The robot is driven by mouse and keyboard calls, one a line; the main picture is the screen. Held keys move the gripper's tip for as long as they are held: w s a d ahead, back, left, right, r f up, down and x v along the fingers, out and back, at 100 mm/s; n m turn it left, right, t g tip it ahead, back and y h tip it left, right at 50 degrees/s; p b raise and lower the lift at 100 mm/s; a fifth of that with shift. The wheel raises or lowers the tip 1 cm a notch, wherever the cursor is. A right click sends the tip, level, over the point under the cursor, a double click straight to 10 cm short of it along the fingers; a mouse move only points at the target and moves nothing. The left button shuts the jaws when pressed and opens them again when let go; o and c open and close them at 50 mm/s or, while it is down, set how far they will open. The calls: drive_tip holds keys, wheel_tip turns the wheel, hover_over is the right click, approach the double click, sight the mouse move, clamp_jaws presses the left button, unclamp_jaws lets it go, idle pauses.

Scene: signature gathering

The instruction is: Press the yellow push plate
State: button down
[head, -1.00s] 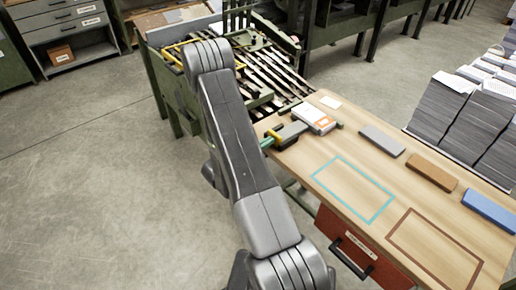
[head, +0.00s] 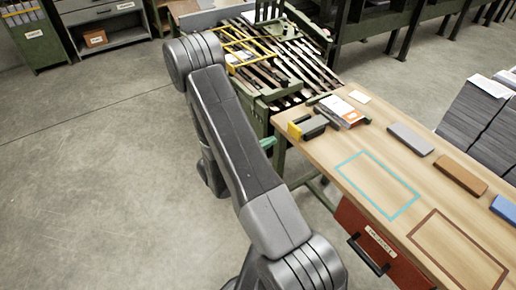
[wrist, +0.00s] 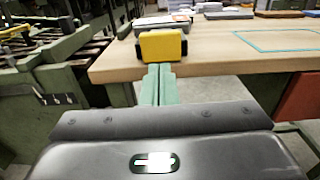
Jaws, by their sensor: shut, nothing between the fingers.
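The yellow push plate (head: 294,131) is on the end of a dark grey device (head: 314,126) at the near-left corner of the wooden table. In the wrist view the yellow plate (wrist: 162,46) faces me, straight ahead above the fingertips. My gripper (wrist: 160,70) has its two green fingers shut together with nothing between them. In the head view my gripper (head: 268,143) shows as a green tip, left of and below the plate, with a small gap between them. My arm hides the rest of the gripper there.
The wooden table (head: 325,151) carries a white-and-orange box (head: 343,110), grey (head: 411,139), brown (head: 460,175) and blue blocks, and teal and brown outlines. A green machine with metal slats (head: 285,68) stands behind. Open floor (head: 90,190) lies left.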

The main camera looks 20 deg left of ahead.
sight(293, 131)
drive_tip(key=shift+v, duration=1.9)
drive_tip(key=shift+x, duration=5.2)
drive_tip(key=shift+d+p, duration=0.1)
drive_tip(key=shift+p, duration=0.2)
